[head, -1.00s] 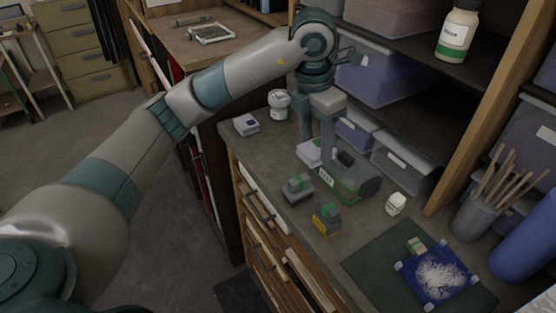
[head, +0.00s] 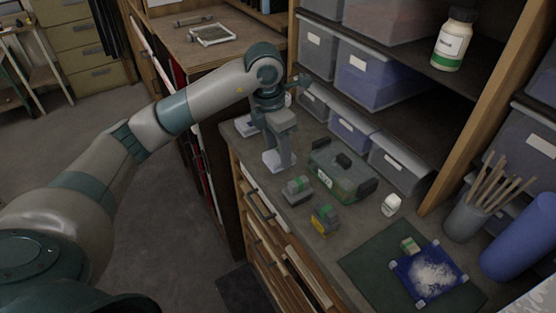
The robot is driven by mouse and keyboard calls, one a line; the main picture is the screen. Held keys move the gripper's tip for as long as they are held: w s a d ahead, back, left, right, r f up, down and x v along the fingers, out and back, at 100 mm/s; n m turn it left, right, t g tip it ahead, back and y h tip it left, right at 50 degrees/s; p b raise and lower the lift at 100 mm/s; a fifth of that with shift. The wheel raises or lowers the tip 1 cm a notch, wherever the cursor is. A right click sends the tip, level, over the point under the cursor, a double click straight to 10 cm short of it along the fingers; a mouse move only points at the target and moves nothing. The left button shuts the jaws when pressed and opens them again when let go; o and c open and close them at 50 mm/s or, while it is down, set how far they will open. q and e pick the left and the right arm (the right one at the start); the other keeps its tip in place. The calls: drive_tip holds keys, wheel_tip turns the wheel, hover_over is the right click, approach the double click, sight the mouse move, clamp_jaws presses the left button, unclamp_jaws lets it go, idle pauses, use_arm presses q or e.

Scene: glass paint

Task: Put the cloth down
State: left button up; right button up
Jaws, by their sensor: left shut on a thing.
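My left gripper (head: 279,157) points down over the back left part of the workbench, its fingers on either side of a small white folded piece that looks like the cloth (head: 278,163). The gripper is shut on this cloth. The cloth is low, at or just above the grey bench top (head: 325,237); I cannot tell whether it touches. It is left of the green case (head: 340,178) and behind a small grey and green block (head: 297,190). My right gripper is not in view.
A yellow and grey block (head: 324,220) and a small white bottle (head: 391,205) stand near the case. A blue sheet (head: 452,285) with white powder lies on a dark green mat (head: 370,264) at the front right. Plastic bins (head: 399,163) line the back. The left bench edge is close.

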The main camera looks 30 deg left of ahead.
sight(277, 156)
use_arm(q)
drive_tip(key=shift+f+p, duration=1)
drive_tip(key=shift+f, duration=0.95)
drive_tip(key=shift+f, duration=0.15)
drive_tip(key=o, duration=0.9)
drive_tip(key=shift+o, duration=0.2)
